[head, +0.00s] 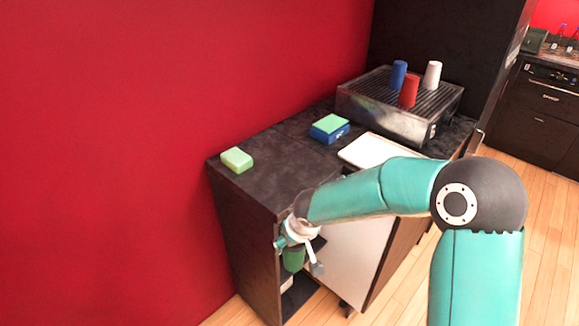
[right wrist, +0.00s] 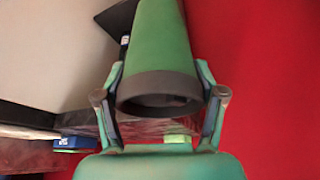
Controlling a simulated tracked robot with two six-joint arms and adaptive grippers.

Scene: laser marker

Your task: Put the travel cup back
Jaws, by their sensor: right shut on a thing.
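The green travel cup (head: 293,259) is in my right gripper (head: 297,236), which is low in front of the dark cabinet's open left end. In the right wrist view, the green cup (right wrist: 163,50) has a dark ring around its open end, facing the camera. The fingers of the right gripper (right wrist: 161,82) close on it from both sides. Three other cups stand on the slatted top of the metal machine (head: 385,104): a blue cup (head: 398,74), a red cup (head: 409,91) and a white cup (head: 433,75). My left gripper is not in view.
On the dark cabinet top (head: 280,150) lie a light green block (head: 236,160), a blue block with a green top (head: 330,128) and a white tray (head: 358,150). A pale panel (head: 350,255) is right of the open compartment. A red wall (head: 120,150) borders the left side.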

